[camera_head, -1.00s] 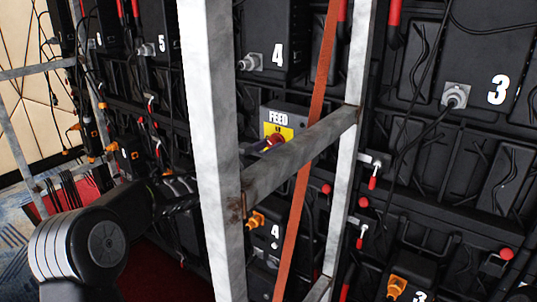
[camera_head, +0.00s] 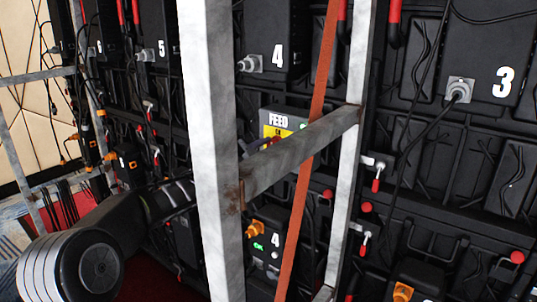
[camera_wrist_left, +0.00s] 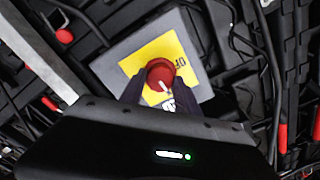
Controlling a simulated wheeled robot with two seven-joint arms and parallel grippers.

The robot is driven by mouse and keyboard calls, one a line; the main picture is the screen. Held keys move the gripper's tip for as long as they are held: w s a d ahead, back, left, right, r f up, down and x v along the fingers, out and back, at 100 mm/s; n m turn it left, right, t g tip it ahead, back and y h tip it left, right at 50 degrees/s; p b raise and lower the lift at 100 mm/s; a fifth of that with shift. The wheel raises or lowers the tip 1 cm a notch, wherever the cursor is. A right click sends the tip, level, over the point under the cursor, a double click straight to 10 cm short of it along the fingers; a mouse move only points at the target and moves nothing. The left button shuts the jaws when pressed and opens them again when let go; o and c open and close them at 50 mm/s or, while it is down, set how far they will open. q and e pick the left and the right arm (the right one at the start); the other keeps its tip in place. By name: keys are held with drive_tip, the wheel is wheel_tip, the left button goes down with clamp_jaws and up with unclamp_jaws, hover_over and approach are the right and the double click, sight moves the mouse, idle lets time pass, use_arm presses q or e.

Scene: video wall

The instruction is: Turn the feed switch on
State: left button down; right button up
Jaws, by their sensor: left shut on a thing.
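The feed switch is a grey box (camera_head: 297,116) marked FEED, with a yellow plate (camera_head: 270,131), on the back of the wall. The knob's white line points down and slightly right. My left gripper (camera_wrist_left: 160,88) is shut on the knob, a dark finger on each side. In the head view the post and crossbar hide most of the gripper and knob. My right gripper is out of view.
A white upright post (camera_head: 210,150) and a grey crossbar (camera_head: 300,150) stand in front of the switch. An orange strap (camera_head: 309,130) runs down past it. My left arm passes behind the post. A lower unit 4 (camera_head: 268,240) shows green OK; cables hang around.

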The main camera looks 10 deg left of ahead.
use_arm(q)
drive_tip(key=shift+m, duration=0.3)
drive_tip(key=c, duration=0.9)
unclamp_jaws()
drive_tip(key=b+v, duration=0.1)
drive_tip(key=v, duration=0.6)
drive_tip(key=shift+s+a, duration=0.1)
drive_tip(key=shift+s, duration=0.25)
